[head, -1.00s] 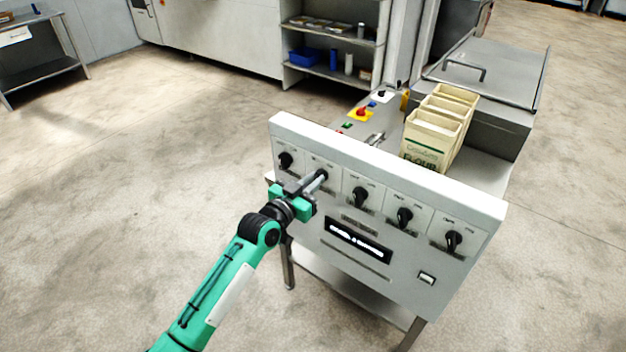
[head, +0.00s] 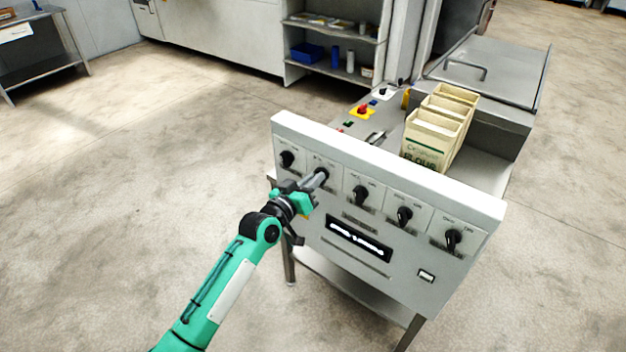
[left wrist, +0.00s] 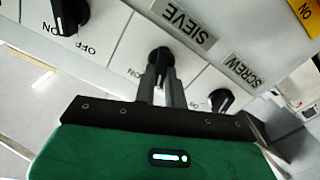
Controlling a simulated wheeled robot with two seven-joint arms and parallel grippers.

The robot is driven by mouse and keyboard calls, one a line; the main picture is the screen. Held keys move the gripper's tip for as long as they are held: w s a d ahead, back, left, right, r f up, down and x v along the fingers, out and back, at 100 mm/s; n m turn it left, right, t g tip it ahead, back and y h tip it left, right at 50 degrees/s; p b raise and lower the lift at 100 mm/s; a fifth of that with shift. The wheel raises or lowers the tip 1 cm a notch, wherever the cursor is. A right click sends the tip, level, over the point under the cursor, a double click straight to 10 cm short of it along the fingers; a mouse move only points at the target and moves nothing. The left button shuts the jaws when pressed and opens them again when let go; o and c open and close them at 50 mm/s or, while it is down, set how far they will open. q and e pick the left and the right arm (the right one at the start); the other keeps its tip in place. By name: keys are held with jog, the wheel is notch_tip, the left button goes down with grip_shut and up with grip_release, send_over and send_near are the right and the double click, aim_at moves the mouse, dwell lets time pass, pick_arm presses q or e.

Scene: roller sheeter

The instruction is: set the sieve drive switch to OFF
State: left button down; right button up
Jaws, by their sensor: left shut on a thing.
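The sieve drive switch is a black rotary knob (left wrist: 160,58) beside the plate marked SIEVE (left wrist: 187,20) in the left wrist view. It is second from left on the grey switch panel (head: 400,262) in the head view, mostly hidden there by my fingers. My left gripper (head: 321,177) is shut on this knob; its two grey fingers (left wrist: 163,78) pinch it from both sides in the left wrist view. An ON mark shows beside the knob; its OFF mark is hidden, and which mark the knob points to I cannot tell. My right gripper is not in view.
Black knobs sit on either side: one by the SCREW plate (left wrist: 242,70), the leftmost knob (head: 287,159), and another (head: 360,196) right of my gripper. Flour bags (head: 432,140) and a red button (head: 363,109) are behind the panel. Floor at left is clear.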

pick_arm(q)
jog(key=c, duration=1.5)
grip_release()
jog(key=shift+o, duration=0.2)
jog(key=b+v, duration=0.2)
jog(key=v, duration=1.2)
